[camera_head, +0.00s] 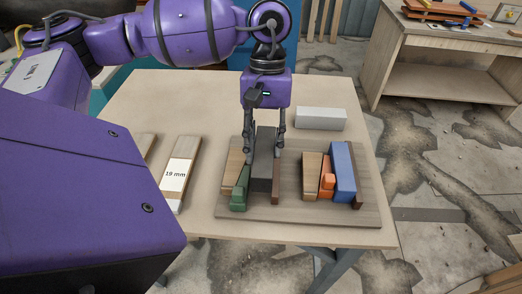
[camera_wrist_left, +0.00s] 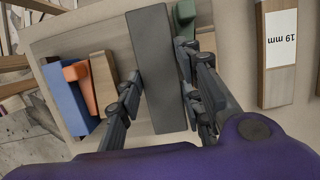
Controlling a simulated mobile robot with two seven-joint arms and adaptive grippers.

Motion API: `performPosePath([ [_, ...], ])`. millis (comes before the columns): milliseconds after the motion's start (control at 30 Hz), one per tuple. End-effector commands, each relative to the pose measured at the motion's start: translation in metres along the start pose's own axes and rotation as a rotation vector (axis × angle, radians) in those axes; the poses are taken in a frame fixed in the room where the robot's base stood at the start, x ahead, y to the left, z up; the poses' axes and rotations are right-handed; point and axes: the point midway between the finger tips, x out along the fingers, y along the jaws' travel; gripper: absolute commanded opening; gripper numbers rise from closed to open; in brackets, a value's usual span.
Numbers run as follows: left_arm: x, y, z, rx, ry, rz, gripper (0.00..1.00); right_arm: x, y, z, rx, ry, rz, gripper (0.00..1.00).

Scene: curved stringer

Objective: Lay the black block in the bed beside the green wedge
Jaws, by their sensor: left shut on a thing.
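The black block (camera_head: 263,165) is long and dark grey, and my left gripper (camera_head: 264,142) is shut on it from both sides. In the left wrist view the block (camera_wrist_left: 155,60) stands between the two fingers of the gripper (camera_wrist_left: 160,98). The green wedge (camera_head: 239,192) is just left of the block, beside a light wood piece (camera_head: 233,170). The wedge also shows in the left wrist view (camera_wrist_left: 184,18). A brown strip (camera_head: 276,184) borders the bed on the right. The block is over or in the bed; its underside is hidden. My right gripper is out of view.
A second bed on the same board (camera_head: 300,216) holds a wood piece (camera_head: 311,176), an orange wedge (camera_head: 327,184) and a blue block (camera_head: 343,172). A light grey block (camera_head: 320,118) lies behind it. A plank labelled 19 mm (camera_head: 177,175) lies left.

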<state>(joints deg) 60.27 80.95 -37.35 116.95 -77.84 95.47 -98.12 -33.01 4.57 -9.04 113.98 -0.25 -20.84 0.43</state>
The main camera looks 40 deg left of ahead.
Motion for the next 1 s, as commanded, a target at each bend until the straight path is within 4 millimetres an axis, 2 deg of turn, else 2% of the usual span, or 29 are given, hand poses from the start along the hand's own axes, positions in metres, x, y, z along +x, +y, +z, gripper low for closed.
performPosePath([
  [167,0.013,-0.003,-0.018,0.0,0.0,0.002,0.0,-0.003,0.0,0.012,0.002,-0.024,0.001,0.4],
  [400,0.026,-0.007,-0.033,-0.002,-0.001,0.001,0.0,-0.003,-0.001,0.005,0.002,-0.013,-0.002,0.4],
  [600,0.051,-0.006,-0.039,0.0,0.001,0.002,0.0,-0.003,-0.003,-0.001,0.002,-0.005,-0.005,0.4],
  [967,0.056,-0.006,-0.04,-0.001,-0.001,0.001,0.0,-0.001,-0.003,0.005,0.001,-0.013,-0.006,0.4],
  [1000,0.056,-0.006,-0.04,-0.001,0.0,0.001,0.36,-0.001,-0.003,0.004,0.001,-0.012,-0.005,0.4],
])
